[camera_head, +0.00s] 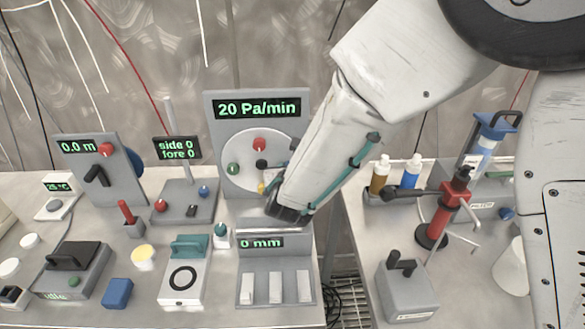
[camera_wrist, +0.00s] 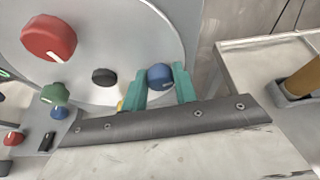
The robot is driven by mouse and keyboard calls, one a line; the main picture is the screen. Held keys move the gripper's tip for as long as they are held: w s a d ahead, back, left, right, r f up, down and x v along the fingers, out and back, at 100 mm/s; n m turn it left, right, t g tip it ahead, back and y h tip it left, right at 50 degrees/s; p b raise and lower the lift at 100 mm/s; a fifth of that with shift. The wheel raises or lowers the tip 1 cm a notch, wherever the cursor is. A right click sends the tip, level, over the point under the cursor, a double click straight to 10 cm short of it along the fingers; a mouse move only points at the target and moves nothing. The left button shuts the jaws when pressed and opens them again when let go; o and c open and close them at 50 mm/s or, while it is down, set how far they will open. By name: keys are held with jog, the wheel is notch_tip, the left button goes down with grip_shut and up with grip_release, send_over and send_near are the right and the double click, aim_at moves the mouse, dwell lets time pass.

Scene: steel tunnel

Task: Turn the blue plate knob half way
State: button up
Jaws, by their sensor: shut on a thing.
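The round grey plate (camera_head: 240,150) is on an upright panel (camera_head: 213,103) whose display reads 20 Pa/min. A red knob (camera_wrist: 49,38), a green knob (camera_wrist: 55,94) and a black centre knob (camera_wrist: 104,76) show on it. A yellow knob (camera_head: 262,188) is partly covered by my gripper. The blue plate knob (camera_wrist: 160,77) is at the plate's right side in the wrist view. My gripper (camera_wrist: 161,82) has its teal fingers on either side of this knob and is shut on it. In the head view my arm and gripper hide the blue knob.
A slotted block (camera_head: 275,262) reading 0 mm stands just below my gripper. A two-knob box (camera_head: 186,208) is to the left. Bottles (camera_head: 411,172) and a clamp stand (camera_head: 446,212) are on the right table, past a gap between the tables.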

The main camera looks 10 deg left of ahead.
jog(key=m+y, duration=0.2)
jog(key=shift+d+m, duration=0.1)
jog(key=shift+m, duration=0.3)
jog(key=o, duration=1)
jog(key=shift+c, duration=0.2)
jog(key=v, duration=0.7)
jog(key=shift+s+d+r, duration=0.2)
jog(key=shift+s+r, duration=0.05)
